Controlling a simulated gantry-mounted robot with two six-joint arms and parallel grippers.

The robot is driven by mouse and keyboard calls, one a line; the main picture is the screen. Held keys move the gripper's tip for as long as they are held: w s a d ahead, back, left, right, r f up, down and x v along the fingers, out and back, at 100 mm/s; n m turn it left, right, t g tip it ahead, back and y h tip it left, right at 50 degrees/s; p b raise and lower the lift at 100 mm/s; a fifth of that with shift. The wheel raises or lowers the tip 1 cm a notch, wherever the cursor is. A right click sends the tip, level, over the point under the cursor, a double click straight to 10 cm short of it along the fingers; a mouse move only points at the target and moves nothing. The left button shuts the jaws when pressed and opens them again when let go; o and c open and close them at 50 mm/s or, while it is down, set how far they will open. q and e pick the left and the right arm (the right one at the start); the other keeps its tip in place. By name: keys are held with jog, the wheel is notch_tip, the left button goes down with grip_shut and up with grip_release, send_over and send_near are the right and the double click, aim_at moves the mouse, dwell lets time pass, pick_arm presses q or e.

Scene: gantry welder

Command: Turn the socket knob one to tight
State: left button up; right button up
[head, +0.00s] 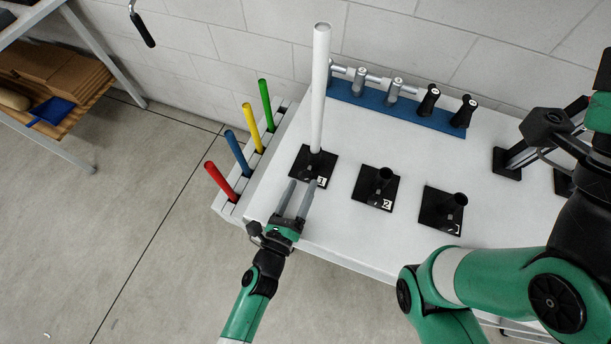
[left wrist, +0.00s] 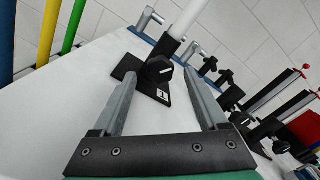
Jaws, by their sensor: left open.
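Socket one (head: 328,167) is a black square base with a white "1" label at the left of the white table. A tall white tube (head: 320,90) stands upright in it. The black socket knob (left wrist: 158,69) faces my left gripper in the left wrist view, with a light line on its face. My left gripper (head: 301,184) is open, its two grey fingers pointing at the socket. In the left wrist view the knob shows between the fingertips (left wrist: 160,75); I cannot tell whether they touch it. My right arm is at the right, its gripper not discernible.
Two more black sockets, two (head: 376,190) and another (head: 442,211), stand to the right. A blue rack (head: 420,112) with several fittings lies at the back. Coloured rods, such as a red one (head: 220,182), stand in a holder at the left. Black fixtures are at the right.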

aim_at(305, 180)
pick_arm(q)
jog(key=x, duration=0.3)
jog(key=shift+w+d+b, duration=0.2)
jog(key=shift+w+b, duration=0.1)
grip_shut()
